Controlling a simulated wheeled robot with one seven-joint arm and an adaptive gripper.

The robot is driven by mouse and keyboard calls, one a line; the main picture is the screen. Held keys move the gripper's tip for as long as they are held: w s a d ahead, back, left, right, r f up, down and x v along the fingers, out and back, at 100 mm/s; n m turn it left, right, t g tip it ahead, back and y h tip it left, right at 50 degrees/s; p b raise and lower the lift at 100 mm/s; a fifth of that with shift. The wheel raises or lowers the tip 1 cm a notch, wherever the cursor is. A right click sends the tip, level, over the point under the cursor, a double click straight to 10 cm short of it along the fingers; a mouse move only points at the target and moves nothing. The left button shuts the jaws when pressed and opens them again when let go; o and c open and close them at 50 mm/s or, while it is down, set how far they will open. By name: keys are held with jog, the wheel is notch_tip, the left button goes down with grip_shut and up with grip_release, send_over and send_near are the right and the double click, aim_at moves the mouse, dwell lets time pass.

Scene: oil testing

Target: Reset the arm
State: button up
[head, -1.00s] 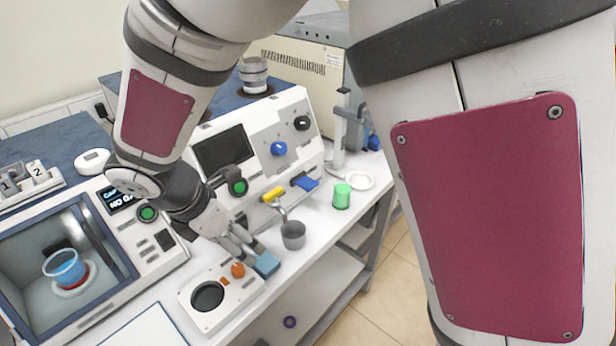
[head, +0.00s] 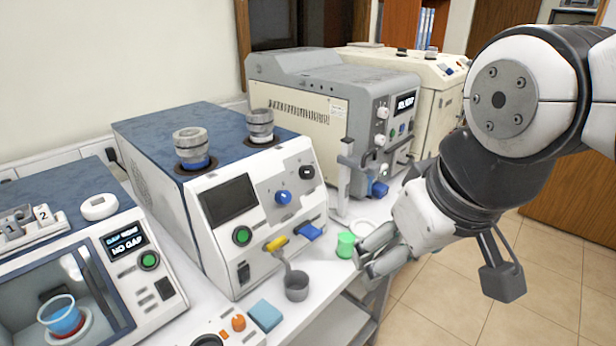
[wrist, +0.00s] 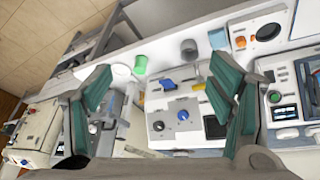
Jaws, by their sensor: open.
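My gripper (head: 368,250) is at the right in the head view, in front of the bench near a small green cup (head: 345,245). The arm reaches in from the upper right. In the wrist view my gripper (wrist: 165,88) has its two teal-padded fingers wide apart, with nothing held between them. Between the fingers, farther off, the wrist view shows the front panel of the tester with blue and black knobs (wrist: 183,114). The green cup also shows there (wrist: 140,64), near the left finger.
A blue block (head: 264,315), a grey cup (head: 296,286) and a white-and-blue tester (head: 215,190) stand on the bench. A chambered machine with a blue cup (head: 62,314) is at the left. A larger beige machine (head: 310,110) stands behind. Open floor (head: 480,290) lies at the right.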

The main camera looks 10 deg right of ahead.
jog(key=shift+s+d+r+m, duration=0.1)
jog(key=shift+s+d+m, duration=0.1)
jog(key=shift+s+m, duration=0.5)
jog(key=shift+w, duration=0.1)
dwell(0.9)
